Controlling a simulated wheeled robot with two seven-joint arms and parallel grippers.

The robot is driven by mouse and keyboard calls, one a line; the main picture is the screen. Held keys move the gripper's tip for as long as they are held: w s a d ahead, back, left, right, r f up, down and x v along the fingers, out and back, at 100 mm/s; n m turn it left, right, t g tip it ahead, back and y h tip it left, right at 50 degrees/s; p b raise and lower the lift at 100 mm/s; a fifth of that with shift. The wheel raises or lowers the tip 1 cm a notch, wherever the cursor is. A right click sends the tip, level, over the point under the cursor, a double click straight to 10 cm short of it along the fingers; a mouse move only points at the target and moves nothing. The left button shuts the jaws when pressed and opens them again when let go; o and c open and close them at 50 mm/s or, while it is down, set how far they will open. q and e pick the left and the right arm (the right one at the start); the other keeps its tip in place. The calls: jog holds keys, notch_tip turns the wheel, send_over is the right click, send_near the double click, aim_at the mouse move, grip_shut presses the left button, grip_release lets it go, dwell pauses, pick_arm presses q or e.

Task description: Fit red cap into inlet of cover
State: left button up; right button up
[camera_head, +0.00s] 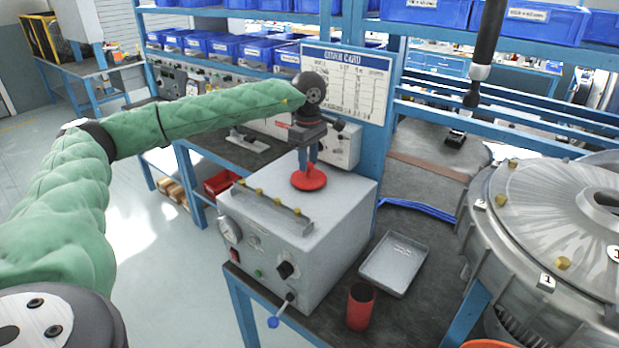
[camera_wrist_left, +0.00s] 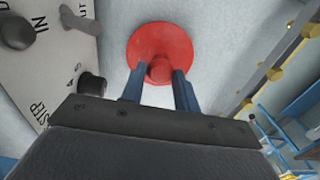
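The red cap (camera_head: 309,179) is a round red disc with a small knob, at the back of the grey box's top. I cannot tell whether it rests on the box or is just above it. My left gripper (camera_head: 307,158) points down at it. In the left wrist view, the cap (camera_wrist_left: 160,40) shows between the blue fingers (camera_wrist_left: 160,80), which sit against both sides of its knob. The round metal cover (camera_head: 540,215) is at the right, with its dark central inlet (camera_head: 606,200) partly cut off by the picture's edge. My right gripper is out of view.
The grey box (camera_head: 330,215) carries a rail with yellow knobs (camera_head: 272,205), near the gripper. A grey tray (camera_head: 394,264) and a red cup (camera_head: 360,306) stand on the bench between box and cover. A black tool (camera_head: 482,60) hangs above. A card board (camera_head: 347,82) stands behind.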

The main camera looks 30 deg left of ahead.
pick_arm(q)
jog(key=shift+r+p, duration=0.4)
jog(key=shift+r, duration=1.5)
